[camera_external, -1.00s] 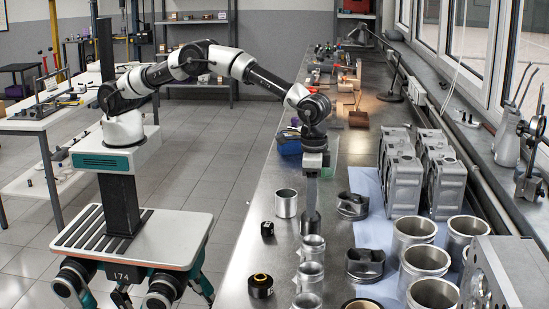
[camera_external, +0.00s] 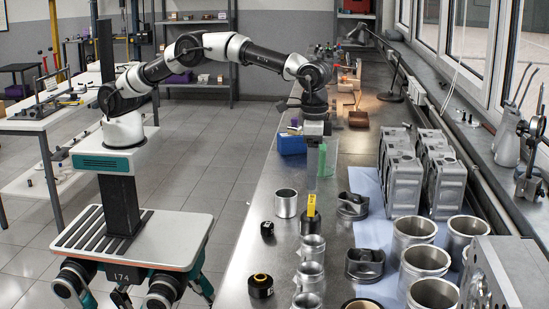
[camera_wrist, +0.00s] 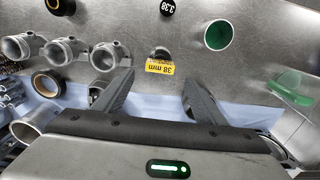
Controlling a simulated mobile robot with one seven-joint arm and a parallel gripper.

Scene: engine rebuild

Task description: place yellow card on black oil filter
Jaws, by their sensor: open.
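The yellow card (camera_external: 311,205) stands upright on the black oil filter (camera_external: 310,224) on the bench. In the wrist view the card (camera_wrist: 160,67) reads "38 mm" and sits between and beyond my fingertips, touching neither.
A metal sleeve (camera_external: 286,203) and small black cylinder (camera_external: 267,229) stand left of the filter. A gold-ringed black part (camera_external: 261,286) and several metal parts are nearer. Pistons (camera_external: 352,206) stand right. A translucent green item (camera_external: 326,162) is behind.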

